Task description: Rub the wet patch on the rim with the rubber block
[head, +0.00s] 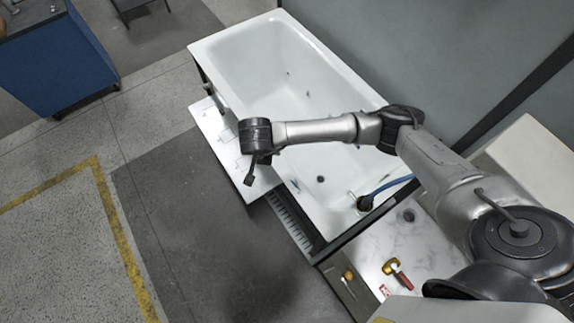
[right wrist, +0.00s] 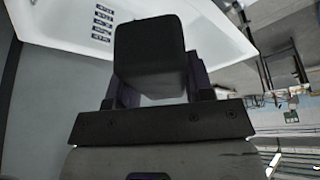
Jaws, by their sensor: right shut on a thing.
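The white bathtub shell (head: 262,52) stands at the upper middle of the head view, its pale rim running around it. My right gripper (head: 252,172) hangs over the tub's near left side, above the rim and a white panel. In the right wrist view the right gripper (right wrist: 152,92) is shut on the dark rubber block (right wrist: 150,48), which sticks out beyond the fingers. The arm covers part of the tub. I cannot make out a wet patch on the rim, nor whether the block touches the rim. My left gripper is not in view.
A white panel (head: 213,130) lies along the tub's left side. A blue hose (head: 388,186) reaches the tub's near end. A marble-look top (head: 375,250) holds a red-handled tool (head: 398,272). A blue cabinet (head: 55,60) stands far left. The floor at left is clear.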

